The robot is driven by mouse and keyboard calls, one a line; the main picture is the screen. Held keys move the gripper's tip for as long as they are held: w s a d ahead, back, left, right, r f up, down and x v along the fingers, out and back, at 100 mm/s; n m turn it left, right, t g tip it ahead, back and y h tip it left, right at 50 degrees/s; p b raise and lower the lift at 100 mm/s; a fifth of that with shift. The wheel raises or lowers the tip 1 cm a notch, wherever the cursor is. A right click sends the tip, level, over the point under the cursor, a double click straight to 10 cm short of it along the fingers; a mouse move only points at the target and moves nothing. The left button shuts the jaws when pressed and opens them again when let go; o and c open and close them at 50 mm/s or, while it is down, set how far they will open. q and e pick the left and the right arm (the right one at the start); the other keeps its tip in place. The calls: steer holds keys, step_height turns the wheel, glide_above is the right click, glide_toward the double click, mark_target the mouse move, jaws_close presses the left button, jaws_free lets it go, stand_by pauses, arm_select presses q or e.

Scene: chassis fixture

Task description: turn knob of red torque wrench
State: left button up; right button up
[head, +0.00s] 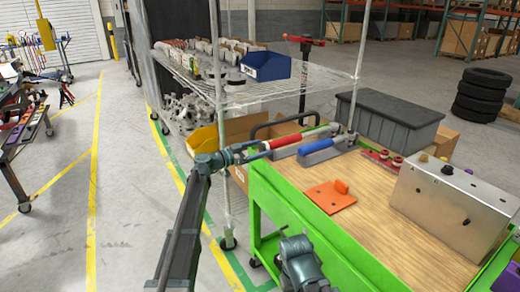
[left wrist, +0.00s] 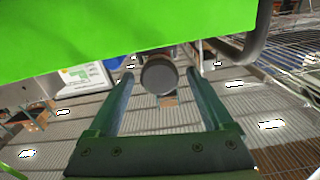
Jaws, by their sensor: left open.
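The red torque wrench (head: 285,141) lies at the left end of the green cart's top, its handle end toward my left gripper (head: 256,151). A blue-handled wrench (head: 318,145) lies beside it on the right. In the left wrist view, a dark round knob end (left wrist: 160,76) faces the camera between the two green fingers of my left gripper (left wrist: 160,82). The fingers are open, with a visible gap on each side of the knob. The rest of the wrench is mostly hidden behind the knob there.
The green cart (head: 318,240) has a wooden top. An orange plate (head: 328,197), a metal box (head: 450,205) and a grey bin (head: 388,118) stand on or by it. A wire rack (head: 250,95) with a blue bin (head: 266,66) stands close behind my left gripper.

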arm_select(q)
steer(key=shift+w+d, duration=0.15)
jaws_close()
stand_by(0.4)
steer(key=shift+n, duration=3.3)
jaws_free()
